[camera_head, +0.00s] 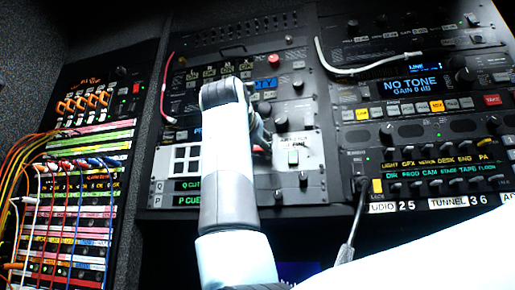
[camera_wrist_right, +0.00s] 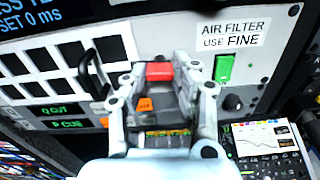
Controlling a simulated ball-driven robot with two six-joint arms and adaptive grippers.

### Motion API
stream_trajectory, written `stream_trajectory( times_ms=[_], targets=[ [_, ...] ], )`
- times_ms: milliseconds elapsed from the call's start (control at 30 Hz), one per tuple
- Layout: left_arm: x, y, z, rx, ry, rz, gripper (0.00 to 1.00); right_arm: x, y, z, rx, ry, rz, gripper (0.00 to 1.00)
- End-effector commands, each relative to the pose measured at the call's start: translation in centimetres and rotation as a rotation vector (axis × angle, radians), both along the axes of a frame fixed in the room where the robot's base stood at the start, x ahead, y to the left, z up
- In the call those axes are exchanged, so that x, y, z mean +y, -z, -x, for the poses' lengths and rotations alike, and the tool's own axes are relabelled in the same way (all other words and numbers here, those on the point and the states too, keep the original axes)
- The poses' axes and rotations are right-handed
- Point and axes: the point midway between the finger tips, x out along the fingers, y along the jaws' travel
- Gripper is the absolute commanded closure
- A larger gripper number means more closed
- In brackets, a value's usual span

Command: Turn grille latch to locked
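My right gripper (camera_wrist_right: 160,70) is in front of a pale panel, its two fingers spread on either side of a red block (camera_wrist_right: 159,72). A small gap seems to show beside the block, but contact is hard to judge. An orange tab (camera_wrist_right: 144,104) is lower between the fingers. I cannot tell for sure which part is the grille latch, or its setting. The panel has an "AIR FILTER USE FINE" label (camera_wrist_right: 233,34) and a green switch (camera_wrist_right: 223,69). In the head view, my forearm hides much of the right gripper (camera_head: 259,133). My left gripper is not in view.
A black loop handle (camera_wrist_right: 92,74) stands out left of the fingers, and a dark knob (camera_wrist_right: 233,102) sits to the right. Orange and other coloured cables (camera_head: 22,165) hang at the left rack. A white cable (camera_head: 365,70) crosses the upper right panel.

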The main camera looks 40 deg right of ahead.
Motion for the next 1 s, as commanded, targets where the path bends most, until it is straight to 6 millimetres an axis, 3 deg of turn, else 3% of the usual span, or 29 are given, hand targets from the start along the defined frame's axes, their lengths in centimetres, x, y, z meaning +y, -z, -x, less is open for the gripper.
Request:
stream_trajectory(
  times_ms=[133,600,633,700,800,1000],
  targets=[
    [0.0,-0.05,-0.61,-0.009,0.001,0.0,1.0,0.03,0.01,-0.03,0.0,-0.001,0.0,1.0],
    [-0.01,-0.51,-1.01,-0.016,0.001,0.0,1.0,0.02,-0.01,-0.04,0.069,-0.001,0.06,1.0],
    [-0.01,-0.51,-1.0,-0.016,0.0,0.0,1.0,0.02,-0.01,-0.04,0.069,-0.001,0.06,0.7],
    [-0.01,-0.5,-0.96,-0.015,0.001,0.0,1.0,0.02,-0.01,-0.04,0.069,-0.001,0.06,0.61],
    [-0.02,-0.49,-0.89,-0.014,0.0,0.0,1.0,0.02,0.0,-0.04,0.069,-0.001,0.059,0.5],
    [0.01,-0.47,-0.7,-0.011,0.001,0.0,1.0,0.02,0.01,-0.04,0.069,-0.001,0.059,0.5]
  ],
)
